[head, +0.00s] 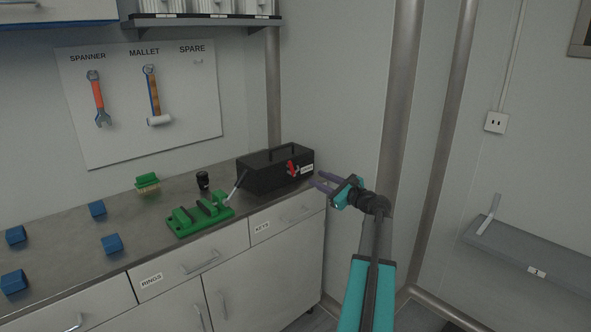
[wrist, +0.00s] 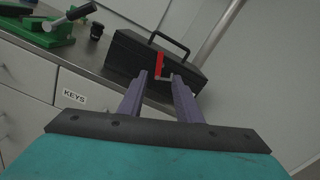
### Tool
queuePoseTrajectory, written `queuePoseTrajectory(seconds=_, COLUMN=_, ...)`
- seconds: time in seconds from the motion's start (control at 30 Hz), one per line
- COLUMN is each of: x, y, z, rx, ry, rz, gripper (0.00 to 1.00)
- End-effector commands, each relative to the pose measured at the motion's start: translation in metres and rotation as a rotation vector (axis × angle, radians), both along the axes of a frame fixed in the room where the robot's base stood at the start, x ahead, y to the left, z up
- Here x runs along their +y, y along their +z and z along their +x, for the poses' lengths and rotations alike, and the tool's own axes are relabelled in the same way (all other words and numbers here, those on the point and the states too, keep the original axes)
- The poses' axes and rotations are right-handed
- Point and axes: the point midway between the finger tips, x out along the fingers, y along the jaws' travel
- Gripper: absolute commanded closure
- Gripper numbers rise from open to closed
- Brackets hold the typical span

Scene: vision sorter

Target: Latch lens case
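The lens case is most likely the black box (head: 268,177) with a top handle, at the right end of the counter. It also shows in the wrist view (wrist: 130,60). A red latch lever (head: 292,168) is on its front face, and it shows upright in the wrist view (wrist: 159,64). Whether the latch is fastened I cannot tell. My gripper (head: 318,181) is in front of the case's right part, fingers pointing at it. In the wrist view the two purple fingers (wrist: 158,80) are apart with nothing gripped between them. The lever appears beyond the gap.
A green clamp fixture (head: 200,215) with a raised lever stands left of the case. A small black cylinder (head: 203,181), a green-topped brush (head: 147,183) and several blue blocks (head: 112,244) lie along the counter (head: 75,225). A metal post (head: 400,90) stands to the right.

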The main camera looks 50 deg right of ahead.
Motion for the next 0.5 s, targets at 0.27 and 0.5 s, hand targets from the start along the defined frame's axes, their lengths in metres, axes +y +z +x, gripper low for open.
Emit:
queuePoseTrajectory(seconds=0.27, x=-0.002, y=0.001, z=0.028, rx=0.001, ry=0.002, rz=0.000, gripper=0.69)
queuePoseTrajectory(seconds=0.5, x=-0.006, y=0.001, z=0.062, rx=0.001, ry=0.002, rz=-0.001, gripper=0.69)
